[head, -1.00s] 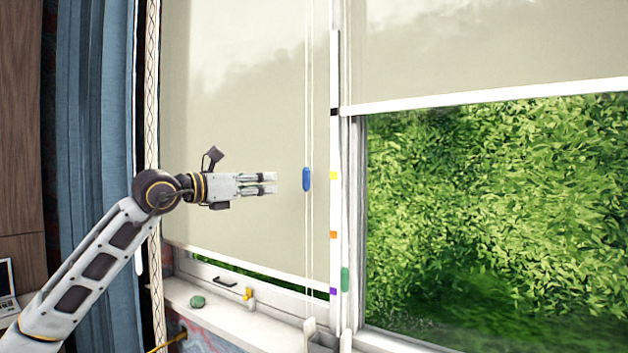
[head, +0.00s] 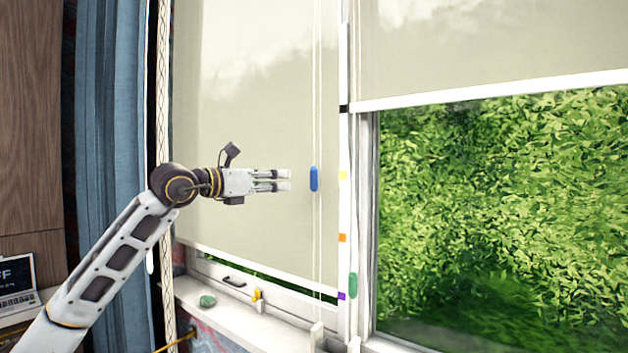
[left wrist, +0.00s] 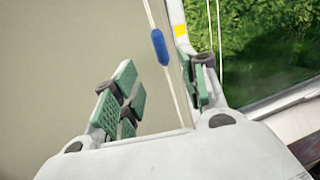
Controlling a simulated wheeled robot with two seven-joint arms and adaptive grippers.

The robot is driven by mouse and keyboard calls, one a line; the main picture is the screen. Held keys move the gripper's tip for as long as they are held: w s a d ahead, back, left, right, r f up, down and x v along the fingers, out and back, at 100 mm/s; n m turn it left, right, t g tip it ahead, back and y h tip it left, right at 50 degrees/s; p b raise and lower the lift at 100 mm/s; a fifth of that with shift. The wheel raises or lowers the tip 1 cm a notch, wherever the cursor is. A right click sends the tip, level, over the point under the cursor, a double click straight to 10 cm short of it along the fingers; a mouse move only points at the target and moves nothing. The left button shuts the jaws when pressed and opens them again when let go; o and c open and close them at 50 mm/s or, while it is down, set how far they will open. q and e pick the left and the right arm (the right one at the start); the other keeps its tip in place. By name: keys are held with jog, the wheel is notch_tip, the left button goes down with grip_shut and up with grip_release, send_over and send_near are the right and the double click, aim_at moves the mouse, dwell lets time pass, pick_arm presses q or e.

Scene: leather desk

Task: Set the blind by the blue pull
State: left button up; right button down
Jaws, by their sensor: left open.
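The blue pull (head: 314,178) hangs on a thin cord in front of the left blind (head: 250,110). My left gripper (head: 290,180) points right, open and empty, with its fingertips a short way left of the pull at about its height. In the left wrist view the blue pull (left wrist: 160,46) shows beyond the open fingers (left wrist: 160,95), between them in the picture and apart from both. The left blind is lowered almost to the sill, with its bottom bar (head: 270,275) just above it. My right gripper is not in view.
A white post (head: 344,205) with black, yellow, orange and purple marks stands right of the cord. A green pull (head: 353,286) hangs beside it. The right blind (head: 480,45) is higher, over green foliage. A green stone (head: 207,301) lies on the sill. A blue curtain (head: 108,130) hangs left.

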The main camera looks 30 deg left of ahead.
aim_at(311, 178)
pick_arm(q)
jog(key=p+x, duration=0.4)
jog(key=x, duration=0.7)
jog(key=shift+p+x, duration=0.3)
jog(key=shift+x, duration=0.75)
jog(key=shift+w+d, duration=0.15)
jog(key=shift+w, duration=0.15)
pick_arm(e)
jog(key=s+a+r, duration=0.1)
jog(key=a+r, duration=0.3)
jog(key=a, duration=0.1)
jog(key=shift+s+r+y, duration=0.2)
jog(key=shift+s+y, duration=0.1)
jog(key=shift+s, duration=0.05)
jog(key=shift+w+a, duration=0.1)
pick_arm(q)
grip_shut()
